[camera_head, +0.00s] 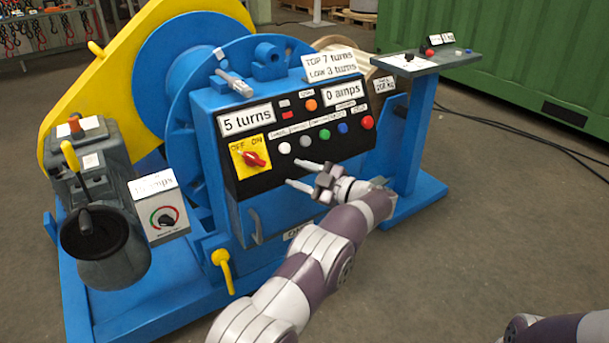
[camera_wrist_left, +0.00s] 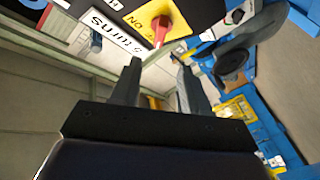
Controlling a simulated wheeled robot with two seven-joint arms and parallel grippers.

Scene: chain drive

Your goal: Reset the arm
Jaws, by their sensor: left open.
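My left arm reaches in from the bottom of the head view. Its gripper (camera_head: 297,174) is open and empty in front of the black control panel (camera_head: 290,170), below the row of round buttons. In the left wrist view the two fingers (camera_wrist_left: 158,70) are apart with nothing between them. The red rotary switch (camera_head: 255,159) on its yellow OFF/ON plate (camera_head: 240,150) is up and left of the fingertips; it also shows in the wrist view (camera_wrist_left: 162,24). I cannot tell whether a fingertip touches the panel. My right gripper is out of view; only part of that arm shows at the lower right.
The blue machine (camera_head: 205,110) carries signs reading "5 turns" and "0 amps". A grey motor (camera_head: 95,170) and a dial box (camera_head: 160,205) stand at its left. A small side table (camera_head: 425,64) is at the right. The floor (camera_head: 480,230) on the right is clear except for black cables.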

